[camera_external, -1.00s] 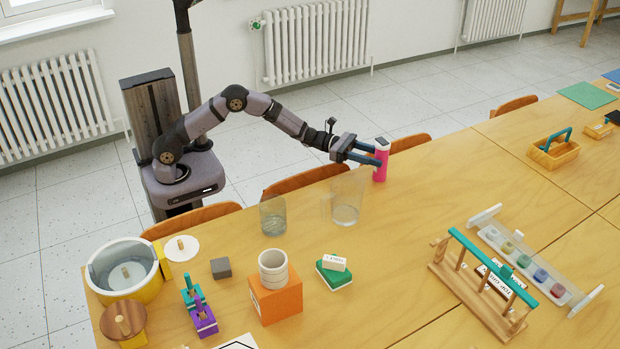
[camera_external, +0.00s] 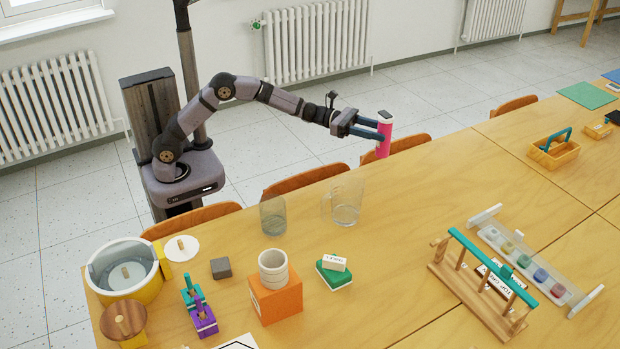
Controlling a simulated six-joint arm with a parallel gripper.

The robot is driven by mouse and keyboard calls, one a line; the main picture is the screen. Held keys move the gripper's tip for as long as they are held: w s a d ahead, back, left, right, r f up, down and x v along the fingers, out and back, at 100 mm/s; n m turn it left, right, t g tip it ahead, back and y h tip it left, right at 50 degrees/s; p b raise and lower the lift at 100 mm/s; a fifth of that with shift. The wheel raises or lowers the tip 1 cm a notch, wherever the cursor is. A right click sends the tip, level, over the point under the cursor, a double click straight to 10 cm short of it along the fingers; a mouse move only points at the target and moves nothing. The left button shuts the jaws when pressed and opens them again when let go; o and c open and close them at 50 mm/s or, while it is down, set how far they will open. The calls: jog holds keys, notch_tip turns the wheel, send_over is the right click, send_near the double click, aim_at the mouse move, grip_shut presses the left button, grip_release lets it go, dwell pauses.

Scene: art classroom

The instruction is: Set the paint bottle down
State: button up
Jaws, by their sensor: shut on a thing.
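I cannot tell exactly how high the bottle is over the table.
A clear pitcher (camera_external: 346,203) and a glass (camera_external: 273,216) stand below and left of the bottle. A wooden rack (camera_external: 482,285) and a tray of paint jars (camera_external: 530,265) are at the right. The tabletop between pitcher and rack is clear.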

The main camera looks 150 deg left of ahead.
jog(key=shift+r, duration=0.2)
notch_tip(320, 180, up, 11)
jog(key=shift+r, duration=0.15)
jog(key=w+d+f+m+t+h+p, duration=0.1)
jog(key=w+d+m+h, duration=0.25)
jog(key=d, duration=0.45)
jog(key=w+d+m+t+h+p, duration=0.1)
jog(key=w+d+m+h, duration=0.2)
jog(key=d, duration=0.5)
jog(key=w+d+f+m+t+h+p, duration=0.1)
jog(key=w+d+h, duration=0.2)
jog(key=d+h, duration=0.35)
jog(key=s+d+r+m+g+h+p, duration=0.1)
jog(key=s+d+m+g+h, duration=0.25)
jog(key=d, duration=0.65)
jog(key=s+d+m+g+h+p, duration=0.1)
jog(key=s+d+m+g+h, duration=0.2)
jog(key=d, duration=0.8)
jog(key=s+d+r+m+g+h+p, duration=0.1)
jog(key=s+d+m+g+h+p, duration=0.25)
jog(key=d, duration=0.65)
jog(key=shift+w+a+f+t+h+b, duration=0.15)
jog(key=shift+f+t+h+b, duration=0.35)
jog(key=shift+f, duration=3.05)
jog(key=shift+w+d+f+t+h+b, duration=0.15)
jog(key=shift+f+b, duration=0.55)
jog(key=shift+f, duration=2.85)
jog(key=shift+w+a+f+t+h+b, duration=0.1)
jog(key=shift+w+f+t+h+b, duration=0.35)
jog(key=shift+f, duration=3.1)
